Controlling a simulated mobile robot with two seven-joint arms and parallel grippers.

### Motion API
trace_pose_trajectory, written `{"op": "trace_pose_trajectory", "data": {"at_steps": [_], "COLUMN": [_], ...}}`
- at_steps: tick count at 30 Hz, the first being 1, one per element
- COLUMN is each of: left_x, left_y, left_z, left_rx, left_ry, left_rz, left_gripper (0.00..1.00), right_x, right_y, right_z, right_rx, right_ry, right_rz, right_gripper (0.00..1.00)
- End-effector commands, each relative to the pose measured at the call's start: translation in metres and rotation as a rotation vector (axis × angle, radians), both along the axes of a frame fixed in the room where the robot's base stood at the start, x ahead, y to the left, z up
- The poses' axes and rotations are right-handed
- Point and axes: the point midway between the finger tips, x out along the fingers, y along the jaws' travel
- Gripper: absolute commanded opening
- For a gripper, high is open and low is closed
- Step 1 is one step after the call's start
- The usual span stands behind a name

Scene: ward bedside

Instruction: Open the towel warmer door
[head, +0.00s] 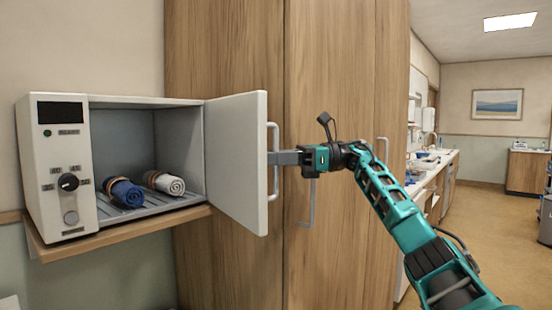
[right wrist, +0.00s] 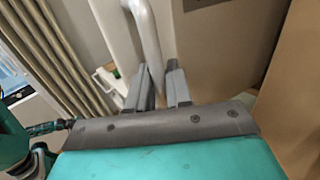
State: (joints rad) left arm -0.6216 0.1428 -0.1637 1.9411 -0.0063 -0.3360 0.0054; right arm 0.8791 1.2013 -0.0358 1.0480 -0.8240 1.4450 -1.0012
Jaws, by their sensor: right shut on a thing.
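The towel warmer (head: 55,195) stands on a wooden shelf at the left in the head view. Its white door (head: 236,160) is swung wide open to the right, showing the grey interior. A rolled blue towel (head: 125,193) and a rolled white towel (head: 170,184) lie inside on the rack. My right gripper (head: 278,158) is at the door's outer side, shut on the vertical door handle (head: 275,185). In the right wrist view the fingers (right wrist: 160,85) reach the white handle bar (right wrist: 148,35). My left gripper is not in view.
Tall wooden cabinets (head: 340,60) with grey handles stand right behind the door and gripper. The wooden shelf (head: 125,232) juts out under the warmer. A counter with a sink (head: 430,165) and open floor (head: 490,230) lie to the right.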

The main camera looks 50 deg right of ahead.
Motion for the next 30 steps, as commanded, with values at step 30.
{"op": "trace_pose_trajectory", "data": {"at_steps": [30], "left_x": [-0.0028], "left_y": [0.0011], "left_z": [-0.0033], "left_rx": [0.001], "left_ry": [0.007], "left_rz": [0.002], "left_gripper": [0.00], "right_x": [-0.0058], "right_y": [-0.0078], "right_z": [-0.0009], "right_rx": [-0.002], "right_ry": [0.001], "right_rz": [-0.002], "right_gripper": [0.35]}}
